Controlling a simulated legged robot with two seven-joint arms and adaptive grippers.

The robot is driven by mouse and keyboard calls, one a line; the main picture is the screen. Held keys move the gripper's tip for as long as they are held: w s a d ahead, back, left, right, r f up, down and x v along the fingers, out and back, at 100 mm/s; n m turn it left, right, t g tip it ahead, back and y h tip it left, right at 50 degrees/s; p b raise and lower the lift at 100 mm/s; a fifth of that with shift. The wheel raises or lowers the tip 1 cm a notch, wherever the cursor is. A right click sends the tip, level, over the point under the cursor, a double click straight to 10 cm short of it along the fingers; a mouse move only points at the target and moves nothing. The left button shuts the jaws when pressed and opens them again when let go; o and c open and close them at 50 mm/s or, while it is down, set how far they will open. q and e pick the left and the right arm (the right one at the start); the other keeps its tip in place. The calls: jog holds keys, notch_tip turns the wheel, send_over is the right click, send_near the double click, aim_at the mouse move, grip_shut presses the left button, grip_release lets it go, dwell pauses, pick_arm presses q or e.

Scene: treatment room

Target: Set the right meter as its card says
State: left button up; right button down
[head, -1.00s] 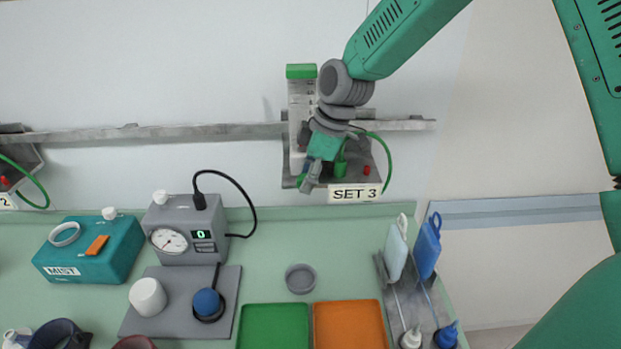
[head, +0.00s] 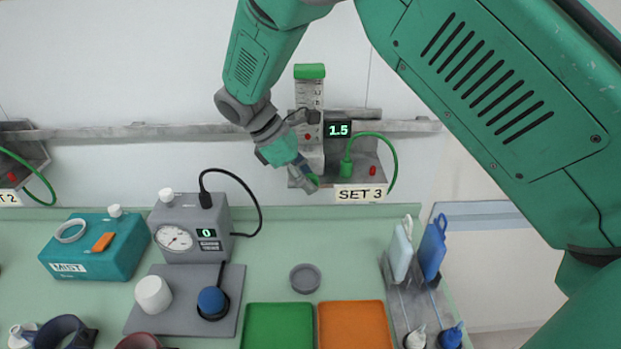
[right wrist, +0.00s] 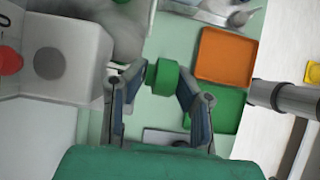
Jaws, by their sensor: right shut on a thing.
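The right meter (head: 311,97) hangs on the wall rail. It has a pale scale tube, a green top cap and a dark display (head: 338,130) reading 1.5. A red spot shows low in the tube. Its card (head: 359,194) reads SET 3. My right gripper (head: 304,179) is at the lower left of the meter. It is shut on a green knob (head: 314,181), which shows between the fingers in the right wrist view (right wrist: 164,78). The fingers partly hide the knob in the head view. My left gripper is not in view.
A green hose (head: 392,155) loops at the meter's right, near a red button (head: 372,170). Below are a grey gauge box (head: 188,226) reading 0, a teal MIST box (head: 100,250), a green tray (head: 278,326) and an orange tray (head: 353,326). Another meter's edge shows far left.

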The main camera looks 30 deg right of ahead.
jog(key=shift+a+f+g+h, duration=0.2)
jog(key=shift+g+h, duration=0.25)
jog(key=shift+h, duration=0.25)
jog(key=shift+a+f+g+h, duration=0.15)
jog(key=shift+g+h, duration=0.3)
jog(key=shift+h, duration=0.25)
jog(key=shift+d, duration=0.1)
jog(key=c, duration=1.4)
grip_release()
jog(key=shift+c, duration=0.2)
jog(key=v, duration=1.2)
jog(key=shift+w+a+f, duration=0.2)
jog(key=shift+a+f, duration=0.05)
jog(key=shift+a, duration=0.05)
